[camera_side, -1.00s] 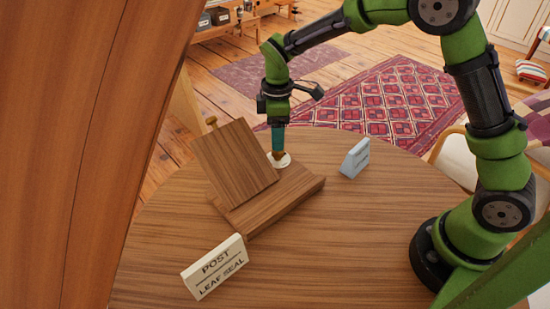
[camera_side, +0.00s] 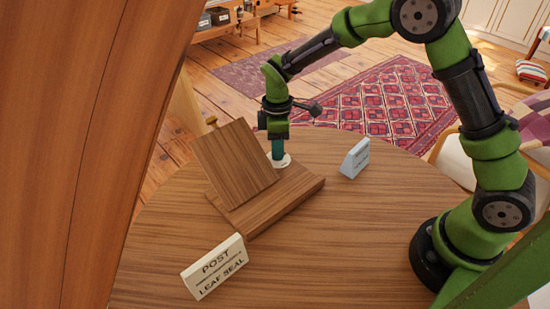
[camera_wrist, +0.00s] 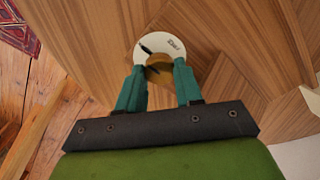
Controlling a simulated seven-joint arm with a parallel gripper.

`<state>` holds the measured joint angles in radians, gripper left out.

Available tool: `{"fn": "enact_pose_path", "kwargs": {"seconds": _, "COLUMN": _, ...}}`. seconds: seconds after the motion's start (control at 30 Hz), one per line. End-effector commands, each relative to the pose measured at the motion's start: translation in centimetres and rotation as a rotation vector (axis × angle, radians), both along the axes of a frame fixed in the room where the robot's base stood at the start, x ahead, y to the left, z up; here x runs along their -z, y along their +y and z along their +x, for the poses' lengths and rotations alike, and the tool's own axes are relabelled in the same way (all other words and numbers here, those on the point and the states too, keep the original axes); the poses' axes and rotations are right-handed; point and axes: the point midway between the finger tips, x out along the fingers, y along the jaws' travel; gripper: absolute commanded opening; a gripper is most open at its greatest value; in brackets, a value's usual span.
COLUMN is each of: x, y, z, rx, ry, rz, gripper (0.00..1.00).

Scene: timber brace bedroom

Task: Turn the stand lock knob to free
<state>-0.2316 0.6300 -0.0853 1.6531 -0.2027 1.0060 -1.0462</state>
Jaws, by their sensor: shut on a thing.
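The wooden stand (camera_side: 285,202) sits on the round table with its slanted board (camera_side: 233,163) raised. A white dial disc (camera_side: 283,162) lies on the stand's base behind the board. In the wrist view the disc (camera_wrist: 172,42) bears a dark pointer mark at its left and small lettering at its right, too small to read surely. The brass-brown lock knob (camera_wrist: 159,68) stands at the disc's middle. My gripper (camera_wrist: 160,78) points down at it, its teal fingers shut on the knob. In the side view my gripper (camera_side: 278,150) hides the knob.
A white sign (camera_side: 215,266) reading "POST" and "LEAF SEAL" stands at the table's front left. A small pale blue block (camera_side: 355,158) stands right of the stand. A large wooden post (camera_side: 75,120) fills the left foreground.

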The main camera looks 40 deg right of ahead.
Motion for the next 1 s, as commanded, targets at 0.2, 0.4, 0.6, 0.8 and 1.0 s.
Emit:
{"fn": "enact_pose_path", "kwargs": {"seconds": 0.2, "x": -0.05, "y": 0.03, "z": 0.00, "rx": 0.010, "ry": 0.001, "rz": 0.001, "gripper": 0.05}}
{"fn": "enact_pose_path", "kwargs": {"seconds": 0.4, "x": -0.07, "y": 0.02, "z": 0.00, "rx": 0.073, "ry": 0.001, "rz": 0.001, "gripper": 0.05}}
{"fn": "enact_pose_path", "kwargs": {"seconds": 0.6, "x": -0.08, "y": 0.00, "z": 0.03, "rx": 0.209, "ry": 0.001, "rz": 0.001, "gripper": 0.05}}
{"fn": "enact_pose_path", "kwargs": {"seconds": 0.8, "x": -0.10, "y": -0.04, "z": 0.05, "rx": 0.395, "ry": 0.001, "rz": 0.001, "gripper": 0.05}}
{"fn": "enact_pose_path", "kwargs": {"seconds": 1.0, "x": -0.11, "y": -0.09, "z": 0.08, "rx": 0.586, "ry": 0.000, "rz": 0.001, "gripper": 0.05}}
